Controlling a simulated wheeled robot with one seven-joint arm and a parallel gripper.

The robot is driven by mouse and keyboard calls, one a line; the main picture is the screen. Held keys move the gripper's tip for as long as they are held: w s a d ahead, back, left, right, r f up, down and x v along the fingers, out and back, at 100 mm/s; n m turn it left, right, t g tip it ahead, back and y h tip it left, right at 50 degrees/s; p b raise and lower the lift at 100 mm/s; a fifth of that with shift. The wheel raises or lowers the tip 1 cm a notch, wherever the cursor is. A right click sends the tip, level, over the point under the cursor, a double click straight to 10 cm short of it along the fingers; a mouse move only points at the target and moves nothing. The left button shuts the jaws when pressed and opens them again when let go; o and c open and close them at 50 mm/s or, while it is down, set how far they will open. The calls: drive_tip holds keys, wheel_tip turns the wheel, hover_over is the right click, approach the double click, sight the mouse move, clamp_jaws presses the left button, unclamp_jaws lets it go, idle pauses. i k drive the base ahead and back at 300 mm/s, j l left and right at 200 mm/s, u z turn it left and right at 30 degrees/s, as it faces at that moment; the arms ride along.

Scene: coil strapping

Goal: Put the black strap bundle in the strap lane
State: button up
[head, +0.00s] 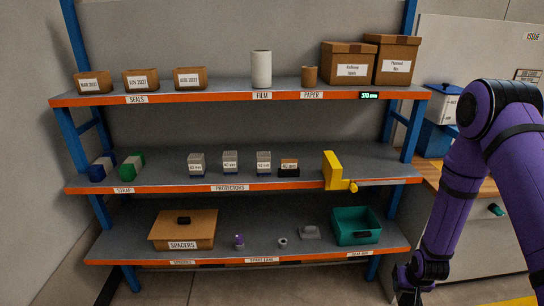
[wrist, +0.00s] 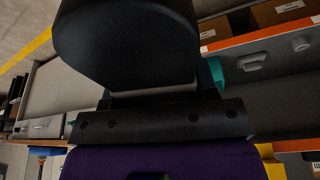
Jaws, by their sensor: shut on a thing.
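My gripper (head: 406,288) is at the bottom of the head view, right of the shelf unit and low down, partly cut off by the frame edge. It is shut on a dark thing. In the wrist view a large black rounded shape (wrist: 125,45), which I take to be the black strap bundle, fills the top middle. The fingers are not clearly seen there. The strap lane is at the left end of the middle shelf, above the STRAP label (head: 124,190).
Small protector boxes (head: 230,162) and a yellow dispenser (head: 331,170) stand further right on the middle shelf (head: 175,170). The dispenser juts over the shelf's front edge. The lower shelf holds a spacers box (head: 183,230) and a teal bin (head: 356,226). A workbench stands at right.

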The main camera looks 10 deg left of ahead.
sight(165, 170)
drive_tip(key=u, duration=1.7)
